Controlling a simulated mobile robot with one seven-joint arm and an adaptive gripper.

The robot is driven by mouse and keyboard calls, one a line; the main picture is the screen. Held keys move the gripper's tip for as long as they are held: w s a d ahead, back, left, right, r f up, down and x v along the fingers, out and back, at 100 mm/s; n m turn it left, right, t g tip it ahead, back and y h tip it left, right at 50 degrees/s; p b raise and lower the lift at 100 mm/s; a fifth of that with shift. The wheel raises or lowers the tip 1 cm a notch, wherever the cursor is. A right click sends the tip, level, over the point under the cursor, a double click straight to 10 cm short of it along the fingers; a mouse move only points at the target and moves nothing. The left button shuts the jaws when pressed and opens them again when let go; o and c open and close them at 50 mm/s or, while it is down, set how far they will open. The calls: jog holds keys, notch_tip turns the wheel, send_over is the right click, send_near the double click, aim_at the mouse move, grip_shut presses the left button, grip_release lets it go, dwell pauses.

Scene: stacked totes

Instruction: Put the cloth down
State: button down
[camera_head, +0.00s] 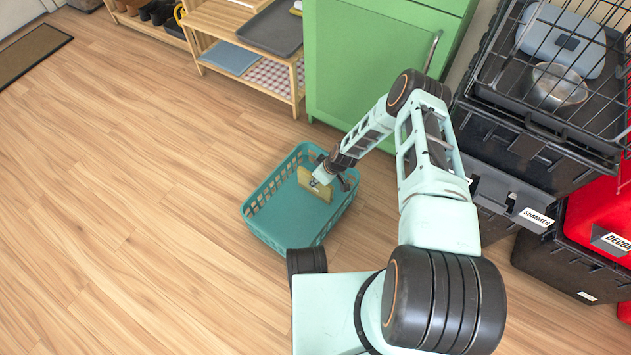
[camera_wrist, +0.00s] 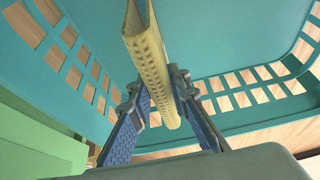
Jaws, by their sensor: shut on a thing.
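The cloth (camera_head: 315,187) is a flat yellow piece, seen inside the teal basket (camera_head: 252,231) on the floor. In the wrist view the cloth (camera_wrist: 147,60) is folded and seen edge-on, with a dotted texture. My gripper (camera_head: 326,181) reaches down into the basket. In the wrist view its two blue fingers (camera_wrist: 168,92) are shut on the cloth from both sides. The teal basket floor (camera_wrist: 220,40) and slotted walls surround it. I cannot tell whether the cloth touches the basket floor.
A green cabinet (camera_head: 355,50) stands behind the basket. A wooden shelf (camera_head: 262,75) with trays is at its left. Stacked black totes (camera_head: 510,160) and a red tote (camera_head: 600,215) stand at the right.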

jog(key=shift+f, duration=0.15)
jog(key=c, duration=1.8)
grip_release()
jog(key=shift+r, duration=0.2)
jog(key=p+v, duration=0.4)
jog(key=v, duration=0.6)
jog(key=shift+d+r+p, duration=0.15)
jog(key=shift+r+p, duration=0.15)
jog(key=shift+r, duration=0.05)
jog(key=shift+s+d+r, duration=0.2)
jog(key=shift+r, duration=0.35)
